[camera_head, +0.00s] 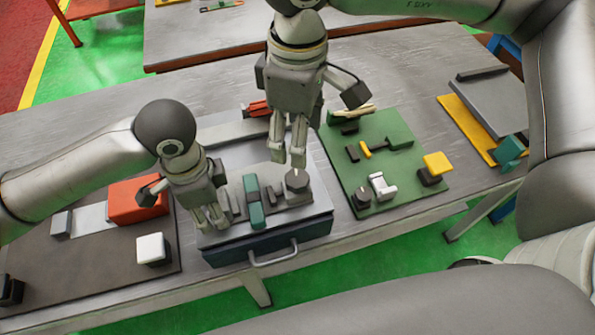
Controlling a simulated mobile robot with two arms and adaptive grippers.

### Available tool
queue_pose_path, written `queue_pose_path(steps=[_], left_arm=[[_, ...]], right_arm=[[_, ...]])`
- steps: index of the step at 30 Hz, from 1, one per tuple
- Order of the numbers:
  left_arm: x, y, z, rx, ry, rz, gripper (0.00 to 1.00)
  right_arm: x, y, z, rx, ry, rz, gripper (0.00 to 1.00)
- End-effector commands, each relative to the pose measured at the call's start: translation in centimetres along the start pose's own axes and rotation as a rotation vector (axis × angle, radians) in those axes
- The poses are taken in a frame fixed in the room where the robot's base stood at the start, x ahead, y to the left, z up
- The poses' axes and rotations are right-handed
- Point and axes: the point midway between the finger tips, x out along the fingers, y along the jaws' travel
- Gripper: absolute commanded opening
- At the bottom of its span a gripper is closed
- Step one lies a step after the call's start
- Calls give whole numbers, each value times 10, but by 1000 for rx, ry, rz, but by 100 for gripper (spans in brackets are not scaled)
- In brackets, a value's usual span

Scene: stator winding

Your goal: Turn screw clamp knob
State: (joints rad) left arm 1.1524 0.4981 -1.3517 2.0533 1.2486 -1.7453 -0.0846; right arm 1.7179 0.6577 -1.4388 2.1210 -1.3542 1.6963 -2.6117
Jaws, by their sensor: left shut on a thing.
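A grey metal fixture (316,216) with a teal body and a handle stands at the middle of the table. On it are a teal upright block (252,187), a round grey knob (297,180) on a block at the right, and small grey parts at the left. My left gripper (212,222) is at the fixture's left side, shut on a small grey part (226,203) that its fingers partly hide; I cannot tell its exact shape. My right gripper (289,160) points down just above the round knob. Its finger gap is unclear.
A green board (400,198) with yellow, white and dark parts lies at right. A dark board (100,265) with an orange block (137,201) and white block (152,248) lies at left. A yellow plate (468,130) is at far right. Bare table shows behind.

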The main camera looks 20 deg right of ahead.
Motion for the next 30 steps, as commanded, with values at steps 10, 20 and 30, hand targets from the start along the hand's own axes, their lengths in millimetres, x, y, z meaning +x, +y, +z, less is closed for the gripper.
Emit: queue_pose_path(steps=[10, 20, 30], left_arm=[[0, 0, -1, 3, 2, 0, 0], [0, 0, -1, 2, 2, 0, 0], [0, 0, -1, 2, 2, 1, 0]], right_arm=[[56, -1, 2, -7, -6, -2, 61], [108, 0, 1, -4, -3, 0, 61], [118, 0, 0, -4, -1, 1, 61]])
